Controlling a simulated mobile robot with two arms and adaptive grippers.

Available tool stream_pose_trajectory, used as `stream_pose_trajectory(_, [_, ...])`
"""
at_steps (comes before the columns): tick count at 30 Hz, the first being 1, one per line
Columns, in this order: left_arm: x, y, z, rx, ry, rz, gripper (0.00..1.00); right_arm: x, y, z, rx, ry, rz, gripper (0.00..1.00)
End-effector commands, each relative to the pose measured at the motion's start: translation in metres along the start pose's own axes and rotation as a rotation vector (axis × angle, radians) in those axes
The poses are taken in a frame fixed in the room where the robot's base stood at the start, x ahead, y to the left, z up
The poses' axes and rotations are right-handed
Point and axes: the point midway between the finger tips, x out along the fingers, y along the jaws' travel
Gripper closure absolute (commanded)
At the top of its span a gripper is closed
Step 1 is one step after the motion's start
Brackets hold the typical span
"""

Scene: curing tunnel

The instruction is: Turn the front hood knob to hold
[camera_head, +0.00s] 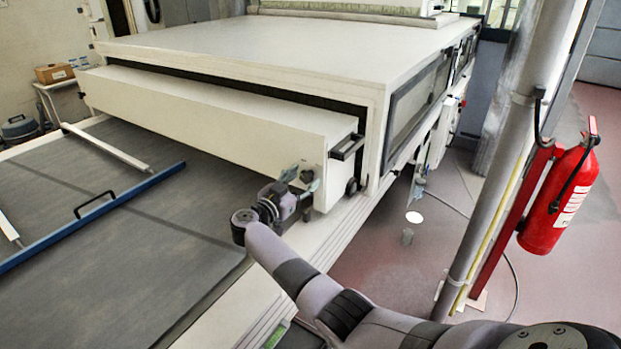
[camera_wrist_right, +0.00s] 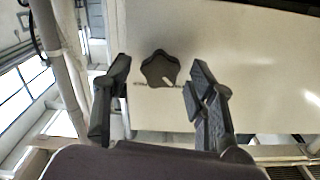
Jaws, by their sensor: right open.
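My right gripper (camera_wrist_right: 160,78) is open, with one finger on each side of the knob and a visible gap to both. In the head view the right gripper (camera_head: 303,181) is at the hood's end face, and the knob (camera_head: 307,176) shows only as a small dark spot between the fingers. My left gripper is not in view.
A grey conveyor bed (camera_head: 110,245) with a blue bar (camera_head: 100,215) lies at left. A grey post (camera_head: 500,150) and a red fire extinguisher (camera_head: 560,200) stand at right.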

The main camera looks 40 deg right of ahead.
Motion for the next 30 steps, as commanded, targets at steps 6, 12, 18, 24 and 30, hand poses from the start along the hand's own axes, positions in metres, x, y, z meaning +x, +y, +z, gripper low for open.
stream_pose_trajectory(6, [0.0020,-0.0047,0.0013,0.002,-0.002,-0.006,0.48,0.0011,-0.0005,-0.0002,0.001,0.000,-0.001,0.48])
stream_pose_trajectory(12, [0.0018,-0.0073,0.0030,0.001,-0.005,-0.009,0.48,0.0012,-0.0003,-0.0003,0.000,0.000,-0.001,0.50])
stream_pose_trajectory(18, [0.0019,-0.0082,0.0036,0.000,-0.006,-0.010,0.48,0.0013,-0.0002,-0.0001,0.000,0.000,0.000,0.64])
stream_pose_trajectory(24, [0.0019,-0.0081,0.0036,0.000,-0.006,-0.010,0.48,0.0012,-0.0002,0.0000,0.000,0.000,0.000,0.77])
stream_pose_trajectory(30, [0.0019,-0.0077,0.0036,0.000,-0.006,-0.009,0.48,0.0011,-0.0002,0.0000,0.000,0.000,-0.001,0.90])
